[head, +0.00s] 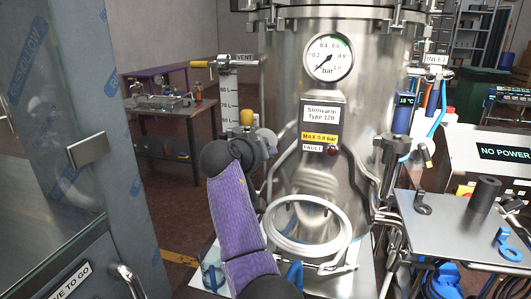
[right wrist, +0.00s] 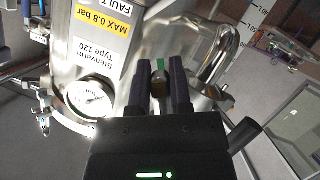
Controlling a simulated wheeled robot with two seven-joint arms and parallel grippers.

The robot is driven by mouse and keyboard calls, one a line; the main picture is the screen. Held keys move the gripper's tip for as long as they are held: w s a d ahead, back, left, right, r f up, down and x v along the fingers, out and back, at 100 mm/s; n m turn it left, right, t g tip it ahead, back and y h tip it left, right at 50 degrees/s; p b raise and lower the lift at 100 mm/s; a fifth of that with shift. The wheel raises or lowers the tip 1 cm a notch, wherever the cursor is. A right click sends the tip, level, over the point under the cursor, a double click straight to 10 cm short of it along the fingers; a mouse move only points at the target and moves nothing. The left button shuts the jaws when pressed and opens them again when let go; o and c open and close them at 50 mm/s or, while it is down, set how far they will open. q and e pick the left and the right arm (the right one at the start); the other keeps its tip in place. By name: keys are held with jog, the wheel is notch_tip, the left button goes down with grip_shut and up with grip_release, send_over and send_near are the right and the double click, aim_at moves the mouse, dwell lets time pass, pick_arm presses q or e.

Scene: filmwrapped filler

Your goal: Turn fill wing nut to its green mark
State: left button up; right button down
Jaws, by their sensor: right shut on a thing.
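My right gripper (right wrist: 158,78) is shut on a small dark, brownish piece (right wrist: 158,89) in the right wrist view, which I take to be the fill wing nut. One dark finger stands on each side of it. A green mark (right wrist: 160,65) shows just beyond it, between the fingertips. How the nut lines up with the mark I cannot tell. In the head view my right arm rises in front of the steel vessel (head: 380,100), and my right gripper (head: 258,145) is at its left side. My arm hides the nut there. My left gripper is not in view.
A yellow knob (head: 246,118) stands just above my gripper. The gauge (head: 328,57) needle points to the low left. A coiled white hose (head: 308,232) hangs below. A glass door (head: 60,130) stands left, a metal shelf (head: 440,232) with loose parts right.

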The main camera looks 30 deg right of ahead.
jog(key=shift+f, duration=0.2)
jog(key=c, duration=0.5)
grip_release()
jog(key=shift+c, duration=0.2)
jog(key=shift+r, duration=0.15)
jog(key=p+v, duration=0.1)
jog(key=v, duration=0.9)
jog(key=shift+p, duration=0.4)
